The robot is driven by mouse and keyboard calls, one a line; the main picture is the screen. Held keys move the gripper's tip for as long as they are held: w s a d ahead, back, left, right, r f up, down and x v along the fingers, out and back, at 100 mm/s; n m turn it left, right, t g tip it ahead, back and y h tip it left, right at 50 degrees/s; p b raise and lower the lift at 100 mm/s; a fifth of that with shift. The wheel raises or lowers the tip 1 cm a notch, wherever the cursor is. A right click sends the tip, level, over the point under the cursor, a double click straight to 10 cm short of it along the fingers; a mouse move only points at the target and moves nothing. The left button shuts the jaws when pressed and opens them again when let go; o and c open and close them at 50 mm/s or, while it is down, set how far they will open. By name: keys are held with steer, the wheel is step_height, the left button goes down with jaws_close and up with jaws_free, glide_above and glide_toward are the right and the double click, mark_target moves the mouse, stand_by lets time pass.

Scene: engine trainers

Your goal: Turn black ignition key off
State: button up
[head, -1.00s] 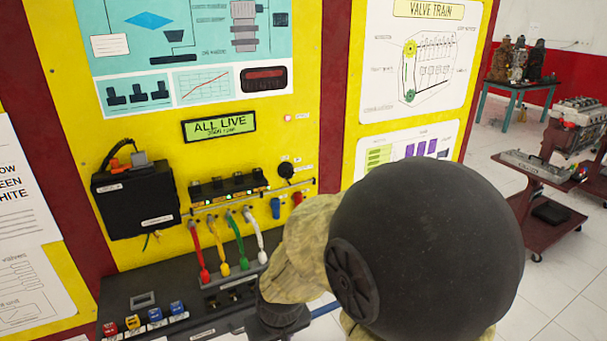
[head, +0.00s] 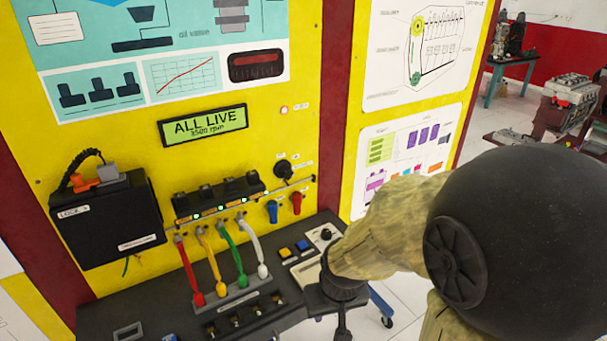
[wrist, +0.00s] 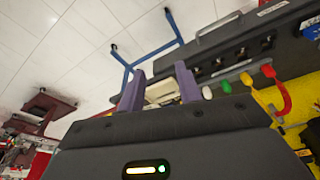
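A round black knob, which looks like the ignition key (head: 283,169), sits on the yellow board to the right of the coil row. Its exact turn position is too small to read. My gripper (head: 342,328) is low at the front of the bench, below and right of the knob and apart from it. In the wrist view my gripper (wrist: 160,72) shows two purple fingers spread apart, with nothing held between them. The knob is not clearly visible in the wrist view. The green display (head: 204,125) reads "ALL LIVE" with an rpm figure.
Red, yellow, green and white leads (head: 228,255) hang left of my arm. Blue (head: 272,210) and red (head: 296,203) fittings sit below the knob. A small panel with another black knob (head: 326,234) lies on the dark bench (head: 110,318). A black box (head: 105,222) is at left.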

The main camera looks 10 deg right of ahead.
stand_by(0.3)
steer(key=w+d+m+t+y+p, duration=0.25)
steer(key=w+t+p, duration=0.45)
steer(key=w, duration=1.1)
steer(key=w+d+r+m+t+y+p, duration=0.3)
steer(key=w+r+m+t+p, duration=0.1)
steer(key=w+r+m+t, duration=0.1)
steer(key=r+m+t, duration=0.1)
steer(key=t, duration=0.1)
steer(key=shift+w+d+t, duration=0.15)
steer(key=shift+w+t, duration=0.1)
steer(key=shift+t, duration=0.05)
